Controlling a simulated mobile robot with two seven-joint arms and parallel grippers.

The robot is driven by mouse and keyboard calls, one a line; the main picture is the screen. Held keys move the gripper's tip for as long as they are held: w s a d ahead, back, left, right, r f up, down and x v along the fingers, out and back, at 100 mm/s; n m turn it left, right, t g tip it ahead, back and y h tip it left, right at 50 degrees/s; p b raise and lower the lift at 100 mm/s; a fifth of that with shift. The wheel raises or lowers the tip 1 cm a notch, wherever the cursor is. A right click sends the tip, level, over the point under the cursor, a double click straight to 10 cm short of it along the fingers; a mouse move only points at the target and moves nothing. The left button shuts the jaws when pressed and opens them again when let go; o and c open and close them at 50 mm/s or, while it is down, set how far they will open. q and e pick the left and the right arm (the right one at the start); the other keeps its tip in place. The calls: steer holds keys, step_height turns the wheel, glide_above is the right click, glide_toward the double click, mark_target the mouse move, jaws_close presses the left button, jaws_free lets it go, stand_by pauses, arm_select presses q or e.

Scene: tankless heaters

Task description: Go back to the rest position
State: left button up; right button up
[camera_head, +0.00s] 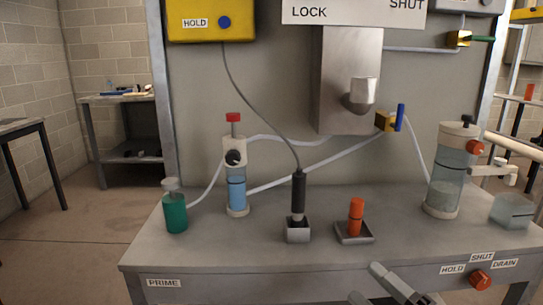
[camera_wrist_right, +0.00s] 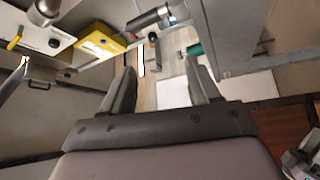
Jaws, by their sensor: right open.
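My right gripper (camera_head: 364,282) is low in the head view, in front of the bench's front edge. Its two fingers point up and left and are apart. In the right wrist view the same gripper (camera_wrist_right: 160,68) shows both dark fingers spread, with nothing between them.
The grey bench (camera_head: 270,260) bears a green bottle (camera_head: 175,213), a blue-filled cylinder (camera_head: 237,190), a black probe (camera_head: 298,195) in a square holder, an orange plug (camera_head: 356,215) in a tray and a clear canister (camera_head: 450,175).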

steer(key=s+d+f+m+g+h, duration=0.1)
steer(key=s+d+f+m+h, duration=0.1)
steer(key=f+m+h, duration=0.35)
steer(key=s+d+f+m+h, duration=0.1)
steer(key=s+f+m+h, duration=0.1)
steer(key=f+m, duration=0.6)
steer(key=s+f+m+g+h, duration=0.2)
steer(key=s+f+m+g, duration=0.45)
steer(key=s+f, duration=0.55)
step_height(320, 180, up, 13)
steer(key=d+t+p, duration=0.1)
steer(key=p, duration=1.6)
steer(key=shift+w+r+p, duration=0.2)
steer(key=shift+w+p, duration=0.05)
steer(key=shift+p, duration=0.05)
